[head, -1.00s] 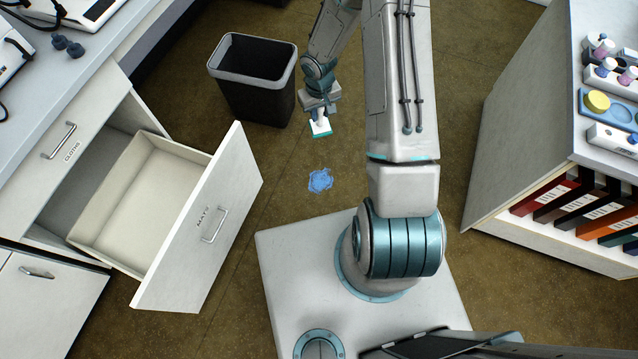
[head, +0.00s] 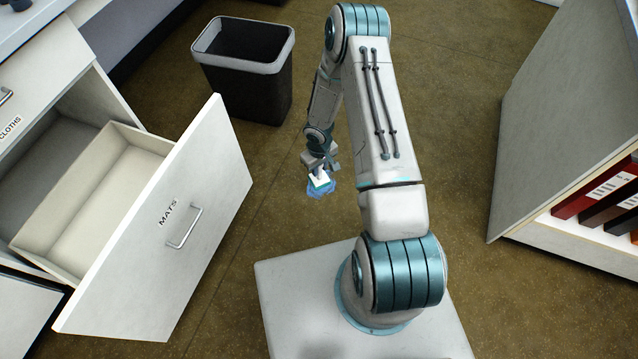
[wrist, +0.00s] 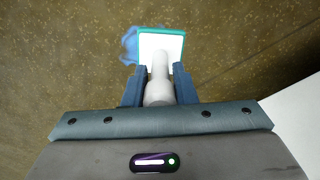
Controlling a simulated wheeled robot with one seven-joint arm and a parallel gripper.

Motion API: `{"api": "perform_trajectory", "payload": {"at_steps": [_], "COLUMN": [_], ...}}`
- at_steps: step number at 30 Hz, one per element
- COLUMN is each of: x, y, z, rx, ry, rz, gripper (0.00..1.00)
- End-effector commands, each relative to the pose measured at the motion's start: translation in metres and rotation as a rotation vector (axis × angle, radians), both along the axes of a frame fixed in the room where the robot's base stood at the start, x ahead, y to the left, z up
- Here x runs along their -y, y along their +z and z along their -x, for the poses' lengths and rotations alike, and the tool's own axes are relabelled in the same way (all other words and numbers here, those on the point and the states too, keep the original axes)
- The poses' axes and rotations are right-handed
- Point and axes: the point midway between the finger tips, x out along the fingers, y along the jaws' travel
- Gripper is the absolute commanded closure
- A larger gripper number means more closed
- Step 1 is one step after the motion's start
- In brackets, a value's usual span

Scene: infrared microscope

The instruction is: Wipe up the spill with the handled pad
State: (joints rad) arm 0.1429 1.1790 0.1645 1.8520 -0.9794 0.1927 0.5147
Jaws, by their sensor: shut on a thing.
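My gripper (head: 322,168) is shut on the white handle of the handled pad (head: 321,181), with the pad below the fingers. In the wrist view the pad (wrist: 161,44) has a white top with a teal edge, and its handle stands between the fingers of my gripper (wrist: 159,86). The blue spill (head: 317,192) is on the brown floor, mostly covered by the pad. In the wrist view some of the spill (wrist: 129,46) shows past the pad's left edge. I cannot tell whether the pad touches the floor.
A dark bin (head: 245,80) with a grey rim stands behind and left of the pad. An open, empty-looking drawer labelled MATS (head: 165,225) juts out at left. A shelf unit with binders (head: 590,200) stands at right. The floor around the spill is clear.

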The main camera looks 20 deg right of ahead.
Motion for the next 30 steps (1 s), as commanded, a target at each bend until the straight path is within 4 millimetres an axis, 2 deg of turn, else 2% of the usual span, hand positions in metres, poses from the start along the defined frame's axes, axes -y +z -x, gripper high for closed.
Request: {"api": "perform_trajectory", "payload": {"at_steps": [1, 4, 14, 24, 30], "x": [-0.001, -0.001, -0.001, -0.001, -0.001], "y": [-0.02, -0.034, -0.052, -0.087, -0.091], "z": [0.001, 0.003, 0.004, 0.005, 0.004], "rx": [-0.002, -0.003, -0.005, -0.005, -0.004], "ry": [0.007, 0.018, 0.025, 0.026, 0.026], "rz": [-0.001, -0.003, -0.004, -0.004, -0.005], "gripper": [0.98, 0.98, 0.98, 0.98, 0.98]}}
